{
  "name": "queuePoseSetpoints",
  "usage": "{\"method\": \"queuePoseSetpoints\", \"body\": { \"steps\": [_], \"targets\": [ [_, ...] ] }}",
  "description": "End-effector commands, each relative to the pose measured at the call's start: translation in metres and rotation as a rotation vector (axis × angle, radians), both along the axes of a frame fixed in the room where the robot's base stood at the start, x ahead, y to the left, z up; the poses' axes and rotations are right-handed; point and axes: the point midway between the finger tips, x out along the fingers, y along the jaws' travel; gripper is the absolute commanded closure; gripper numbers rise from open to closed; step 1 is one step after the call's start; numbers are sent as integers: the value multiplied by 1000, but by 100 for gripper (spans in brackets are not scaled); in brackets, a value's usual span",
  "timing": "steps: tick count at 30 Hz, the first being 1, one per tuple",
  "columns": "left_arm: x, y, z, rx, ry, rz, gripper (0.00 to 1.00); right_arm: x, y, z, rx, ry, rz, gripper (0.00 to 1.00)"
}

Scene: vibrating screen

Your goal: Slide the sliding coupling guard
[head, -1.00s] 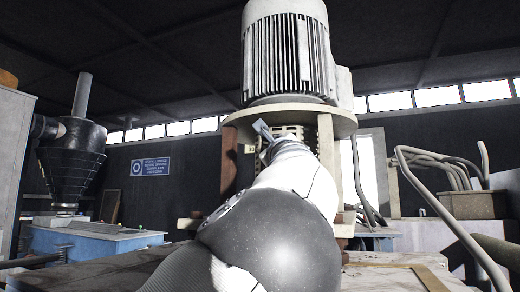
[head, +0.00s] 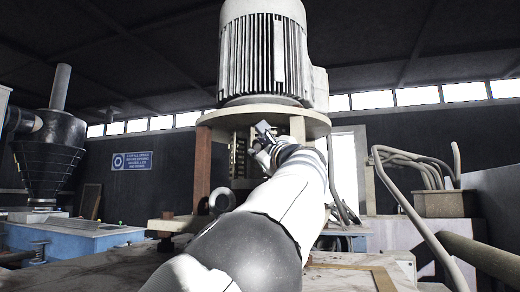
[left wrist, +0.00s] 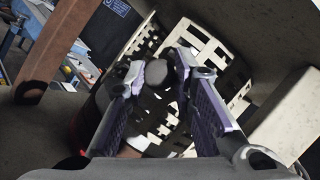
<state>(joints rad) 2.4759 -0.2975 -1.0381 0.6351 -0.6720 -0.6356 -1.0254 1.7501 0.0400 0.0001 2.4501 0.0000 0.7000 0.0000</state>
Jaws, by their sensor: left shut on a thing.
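The coupling guard is a cream slotted shell. In the left wrist view the guard (left wrist: 203,47) curves behind and around the fingers, with dark gaps through its slots. In the head view part of the guard (head: 238,158) shows under the motor, left of my gripper. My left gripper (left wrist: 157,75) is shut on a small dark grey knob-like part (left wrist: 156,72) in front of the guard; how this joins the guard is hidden. In the head view the left gripper (head: 264,136) is small and partly hidden by my own arm. My right gripper is not in view.
The large ribbed motor (head: 262,50) stands on a round flange (head: 262,118) just above my gripper. A rusty brown post (head: 202,166) stands to the left, and it also shows in the left wrist view (left wrist: 58,53). A grey hose (head: 420,215) hangs at the right.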

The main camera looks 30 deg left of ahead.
Motion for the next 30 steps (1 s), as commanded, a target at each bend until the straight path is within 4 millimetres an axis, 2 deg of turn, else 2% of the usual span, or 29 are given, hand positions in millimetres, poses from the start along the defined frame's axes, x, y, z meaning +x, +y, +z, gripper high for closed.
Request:
{"method": "queuePoseSetpoints", "body": {
  "steps": [1, 3, 4, 14, 17, 19, 22, 30],
  "targets": [
    [1, -4, 3, 6, -3, -11, 74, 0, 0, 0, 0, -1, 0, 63],
    [1, -3, 3, 6, -3, -10, 58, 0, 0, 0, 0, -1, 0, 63],
    [0, -3, 3, 6, -3, -9, 56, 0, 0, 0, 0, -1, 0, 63],
    [-3, -3, 2, 1, -3, -1, 56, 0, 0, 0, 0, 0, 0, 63],
    [-10, -11, 0, -3, -6, 0, 56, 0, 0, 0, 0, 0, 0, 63],
    [-16, -24, -6, 3, 1, -6, 56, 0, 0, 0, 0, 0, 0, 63],
    [-23, -25, -11, -12, 0, 5, 56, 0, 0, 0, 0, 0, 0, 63],
    [-39, -55, -19, 1, -1, -5, 56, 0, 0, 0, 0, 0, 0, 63]
  ]
}}
